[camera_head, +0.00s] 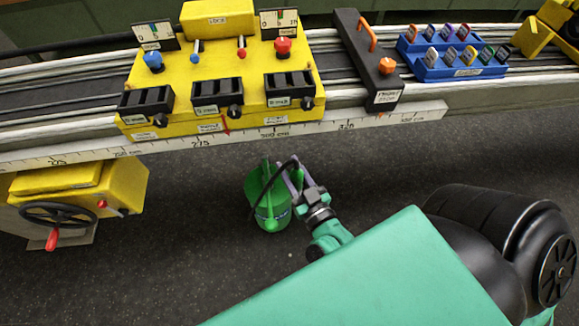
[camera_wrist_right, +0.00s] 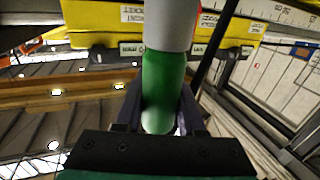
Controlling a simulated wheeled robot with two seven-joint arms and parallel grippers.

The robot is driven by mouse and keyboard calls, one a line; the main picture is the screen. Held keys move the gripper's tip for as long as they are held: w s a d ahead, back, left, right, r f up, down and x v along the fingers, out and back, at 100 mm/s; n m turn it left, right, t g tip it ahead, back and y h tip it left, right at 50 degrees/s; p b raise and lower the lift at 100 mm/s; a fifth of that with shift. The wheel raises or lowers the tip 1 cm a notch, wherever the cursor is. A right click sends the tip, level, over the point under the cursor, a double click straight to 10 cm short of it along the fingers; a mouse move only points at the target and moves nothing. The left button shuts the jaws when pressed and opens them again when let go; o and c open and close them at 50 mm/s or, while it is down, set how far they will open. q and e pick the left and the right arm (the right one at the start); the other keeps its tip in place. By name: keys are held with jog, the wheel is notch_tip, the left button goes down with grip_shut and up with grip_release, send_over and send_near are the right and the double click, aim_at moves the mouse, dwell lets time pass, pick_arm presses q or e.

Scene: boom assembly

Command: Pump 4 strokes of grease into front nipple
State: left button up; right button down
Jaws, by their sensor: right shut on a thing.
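A green grease pump (camera_head: 270,208) with a rounded body and a dark curved hose or lever shows below the ruler edge in the head view. My right gripper (camera_head: 292,178) is at its upper right side. In the right wrist view, my right gripper (camera_wrist_right: 162,122) is shut around a green handle (camera_wrist_right: 163,88) with a pale grey section above it. I cannot tell whether the pump rests on anything. The yellow unit (camera_head: 225,75) stands above and behind it, with several black boxes and knobs. I cannot make out a front nipple. My left gripper is not in view.
A long white ruler strip (camera_head: 376,119) runs along the rail's front edge. A black block with an orange lever (camera_head: 368,62) and a blue rack of coloured tags (camera_head: 452,58) are at right. A yellow box with a handwheel (camera_head: 58,214) is at left. Dark floor (camera_head: 190,270) is open below.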

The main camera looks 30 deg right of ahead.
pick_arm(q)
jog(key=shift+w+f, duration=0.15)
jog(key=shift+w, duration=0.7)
pick_arm(e)
jog(key=shift+a+f, duration=0.15)
jog(key=shift+f, duration=0.15)
